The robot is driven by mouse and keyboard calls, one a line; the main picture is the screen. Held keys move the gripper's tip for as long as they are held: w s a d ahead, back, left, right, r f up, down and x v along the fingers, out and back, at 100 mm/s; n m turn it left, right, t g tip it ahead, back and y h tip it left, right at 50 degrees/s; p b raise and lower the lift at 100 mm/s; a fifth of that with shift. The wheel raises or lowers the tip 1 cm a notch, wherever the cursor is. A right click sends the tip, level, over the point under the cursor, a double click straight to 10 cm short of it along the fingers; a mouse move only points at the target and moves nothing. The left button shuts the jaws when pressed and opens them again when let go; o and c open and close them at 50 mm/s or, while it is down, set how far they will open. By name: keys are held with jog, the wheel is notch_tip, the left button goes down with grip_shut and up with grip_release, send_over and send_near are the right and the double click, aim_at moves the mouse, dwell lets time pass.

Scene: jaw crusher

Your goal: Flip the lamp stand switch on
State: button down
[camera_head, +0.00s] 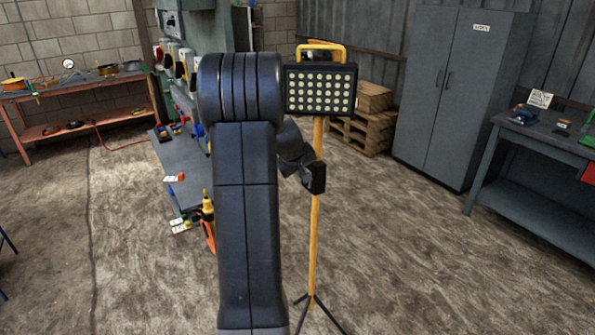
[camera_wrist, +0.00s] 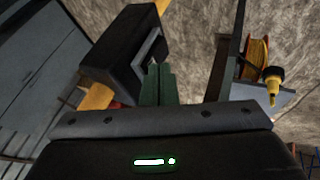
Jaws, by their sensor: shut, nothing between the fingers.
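The lamp stand has a yellow pole (camera_head: 313,240) on a dark tripod, with a lit-looking LED panel (camera_head: 320,90) on top. A black switch box (camera_head: 316,178) sits partway up the pole. In the wrist view the box (camera_wrist: 112,48) fills the upper left, on the yellow pole (camera_wrist: 96,97). A grey-framed switch (camera_wrist: 149,48) shows edge-on on its right face; its position cannot be told. My gripper (camera_wrist: 157,72) is shut and empty, its fingertips just beside the switch frame. Contact cannot be told. In the head view my arm partly hides the gripper beside the box.
A grey cabinet (camera_head: 461,95) and wooden pallets (camera_head: 361,134) stand behind the lamp. A workbench (camera_head: 530,147) is at right and an orange bench (camera_head: 77,87) at far left. A low table (camera_head: 190,165) with tools stands behind my arm. The floor around the tripod is mostly clear.

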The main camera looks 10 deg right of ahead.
jog(key=shift+w+d, duration=0.1)
jog(key=shift+d, duration=0.2)
jog(key=shift+r, duration=0.2)
jog(key=shift+r+p, duration=0.5)
jog(key=shift+r, duration=0.15)
